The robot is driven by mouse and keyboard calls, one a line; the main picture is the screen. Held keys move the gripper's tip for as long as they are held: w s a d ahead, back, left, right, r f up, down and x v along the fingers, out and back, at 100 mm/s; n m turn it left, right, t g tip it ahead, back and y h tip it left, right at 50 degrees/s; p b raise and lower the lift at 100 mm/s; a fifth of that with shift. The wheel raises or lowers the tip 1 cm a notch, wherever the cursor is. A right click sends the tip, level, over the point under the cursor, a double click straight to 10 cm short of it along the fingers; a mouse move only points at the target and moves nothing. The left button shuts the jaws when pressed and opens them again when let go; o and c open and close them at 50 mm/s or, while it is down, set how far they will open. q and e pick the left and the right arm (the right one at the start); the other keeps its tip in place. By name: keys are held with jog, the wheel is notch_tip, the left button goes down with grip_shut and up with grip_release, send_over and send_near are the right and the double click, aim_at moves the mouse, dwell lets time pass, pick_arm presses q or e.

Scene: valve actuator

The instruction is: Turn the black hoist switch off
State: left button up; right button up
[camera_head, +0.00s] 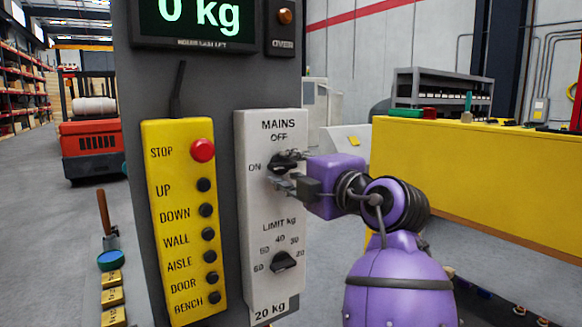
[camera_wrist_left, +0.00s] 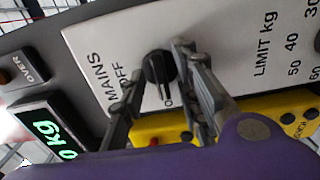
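The black MAINS switch (camera_head: 284,163) is a rotary knob on the white panel (camera_head: 258,215), with OFF printed above it and ON to its left. In the left wrist view the knob (camera_wrist_left: 158,68) has a pale line that points toward the partly hidden ON label. My left gripper (camera_head: 284,183), on the purple arm, is at the knob. In the left wrist view its two fingers (camera_wrist_left: 158,85) stand apart on either side of the knob; the right finger is very close to it, and contact cannot be told. My right gripper is not in view.
A black LIMIT kg knob (camera_head: 284,262) sits below on the same panel. A yellow panel (camera_head: 180,220) with a red STOP button (camera_head: 203,150) and several black buttons stands to the left. A display (camera_head: 195,18) above reads 0 kg. A yellow bench (camera_head: 470,180) stands behind at right.

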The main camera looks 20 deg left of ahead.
pick_arm(q)
grip_shut()
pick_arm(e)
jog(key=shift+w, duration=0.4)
